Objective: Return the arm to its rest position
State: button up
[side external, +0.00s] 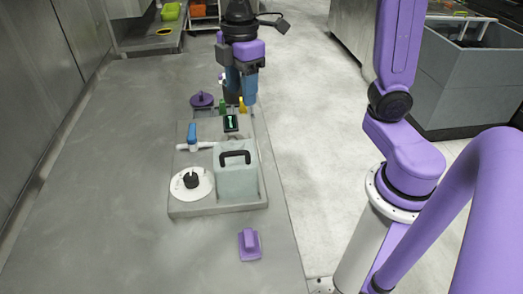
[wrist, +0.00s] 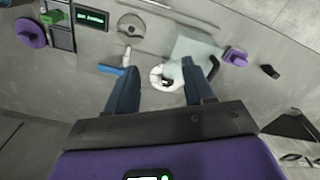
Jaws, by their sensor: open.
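My gripper (side external: 240,90) hangs above the far part of the grey worktop fixture in the side external view, fingers pointing down. In the wrist view its two blue fingers (wrist: 160,68) are spread apart with nothing held between them. Beyond the fingers, apart from them, are a white disc with a black knob (wrist: 158,82) and a pale grey canister (wrist: 190,44). The canister (side external: 235,180) has a black handle in the side view. My purple arm stands at the right; part of it is out of frame.
A blue-handled valve (side external: 192,132), a small lit display (side external: 231,123) and a purple knob (side external: 202,100) lie near the gripper. A purple block (side external: 249,244) sits at the front of the worktop (side external: 120,200). Grey cabinets (side external: 470,75) stand right; open floor lies between.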

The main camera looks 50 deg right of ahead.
jog(key=s+d+f+m, duration=0.1)
jog(key=s+d+f, duration=0.1)
jog(key=s, duration=0.8)
jog(key=s+d+f+m, duration=0.1)
jog(key=s+d+f, duration=0.1)
jog(key=s+f, duration=0.3)
jog(key=s, duration=0.4)
jog(key=shift+s+d, duration=0.15)
jog(key=shift+s, duration=0.25)
